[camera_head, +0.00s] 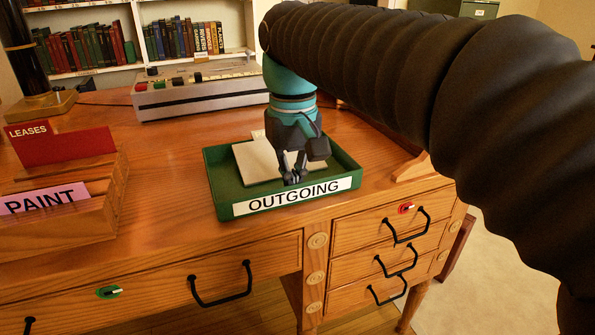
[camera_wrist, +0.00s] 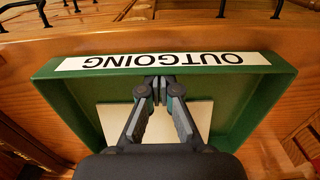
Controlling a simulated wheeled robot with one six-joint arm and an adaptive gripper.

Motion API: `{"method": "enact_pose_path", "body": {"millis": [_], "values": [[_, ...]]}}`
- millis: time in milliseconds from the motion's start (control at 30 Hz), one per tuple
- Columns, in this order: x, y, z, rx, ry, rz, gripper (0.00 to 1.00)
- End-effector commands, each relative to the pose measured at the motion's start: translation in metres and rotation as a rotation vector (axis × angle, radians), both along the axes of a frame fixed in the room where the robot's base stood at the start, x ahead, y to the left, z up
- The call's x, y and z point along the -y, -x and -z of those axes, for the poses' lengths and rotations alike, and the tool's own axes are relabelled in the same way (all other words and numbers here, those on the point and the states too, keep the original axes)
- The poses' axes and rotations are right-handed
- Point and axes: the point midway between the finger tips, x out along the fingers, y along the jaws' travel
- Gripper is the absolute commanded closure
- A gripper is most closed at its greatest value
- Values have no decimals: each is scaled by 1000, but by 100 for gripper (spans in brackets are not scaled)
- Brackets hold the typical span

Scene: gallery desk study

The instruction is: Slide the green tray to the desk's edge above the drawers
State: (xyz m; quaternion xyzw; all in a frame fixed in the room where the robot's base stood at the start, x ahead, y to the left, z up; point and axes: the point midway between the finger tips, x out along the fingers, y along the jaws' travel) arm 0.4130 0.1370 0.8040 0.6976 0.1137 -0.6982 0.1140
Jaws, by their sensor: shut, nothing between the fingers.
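The green tray (camera_head: 215,186) lies flat on the wooden desk, its white OUTGOING label (camera_head: 295,195) facing the front edge. A narrow strip of desktop shows between its front wall and the edge above the right-hand drawers (camera_head: 375,260). Pale paper (camera_head: 256,162) lies inside. My gripper (camera_head: 293,179) points down inside the tray, close behind the front wall, with fingers together and empty. In the wrist view, the fingertips (camera_wrist: 160,84) are by the inner side of the front wall (camera_wrist: 45,72); whether they touch it I cannot tell.
A wooden card holder (camera_head: 75,225) with LEASES and PAINT cards stands left. A grey box with buttons (camera_head: 200,97) is behind. A small wooden piece (camera_head: 412,168) lies right of the tray. Black drawer handles (camera_head: 222,287) stick out in front. Desktop between holder and tray is clear.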

Motion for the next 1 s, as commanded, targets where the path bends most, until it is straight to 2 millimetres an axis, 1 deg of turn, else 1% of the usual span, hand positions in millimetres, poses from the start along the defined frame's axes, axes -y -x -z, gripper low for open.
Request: {"method": "enact_pose_path", "body": {"millis": [167,267,367,633,667,800,900,1000], "values": [[1,-1,-1,0,0,2,100],[1,-1,-6,1,0,2,100],[1,-1,-18,1,0,3,100],[2,-1,-60,0,0,4,100],[1,-2,-60,2,-1,5,100],[2,-2,-80,1,0,6,100],[2,-2,-91,1,0,6,100],[3,-1,-97,1,0,7,100]]}}
